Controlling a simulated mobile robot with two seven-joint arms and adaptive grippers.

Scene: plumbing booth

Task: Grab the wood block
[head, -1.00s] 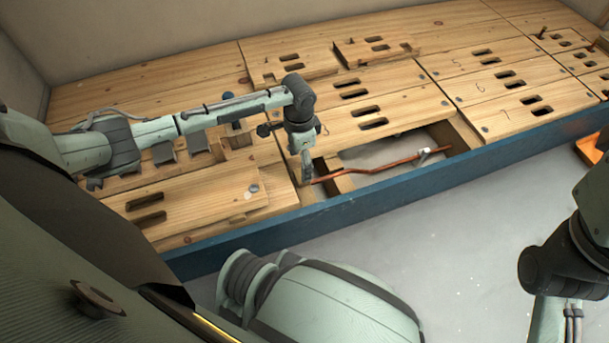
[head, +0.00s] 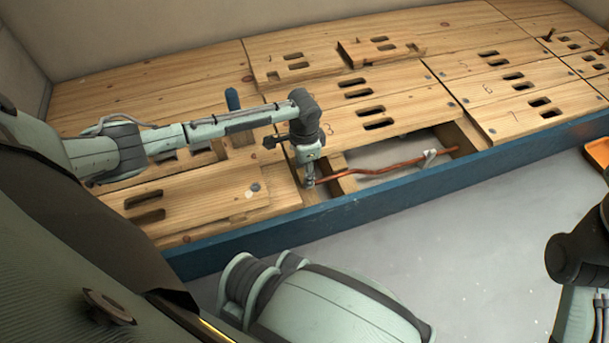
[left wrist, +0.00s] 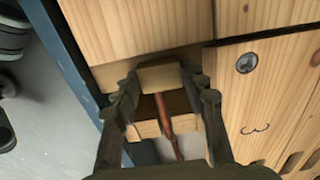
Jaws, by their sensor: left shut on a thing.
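The wood block (left wrist: 160,77) is a small pale piece that sits between the fingertips of my left gripper in the left wrist view. My left gripper (left wrist: 160,88) is shut on it, one finger on each side. In the head view my left gripper (head: 309,181) points down at the left end of the floor opening, just behind the blue front beam. The block cannot be made out there. My right gripper is out of view; only part of my right arm shows at the right edge.
A copper pipe (head: 385,168) with a pale clip (head: 430,158) runs across the opening from near my left gripper. It passes below the block in the left wrist view (left wrist: 164,112). Slotted floor panels (head: 380,88) surround the opening. A blue beam (head: 370,194) edges the front.

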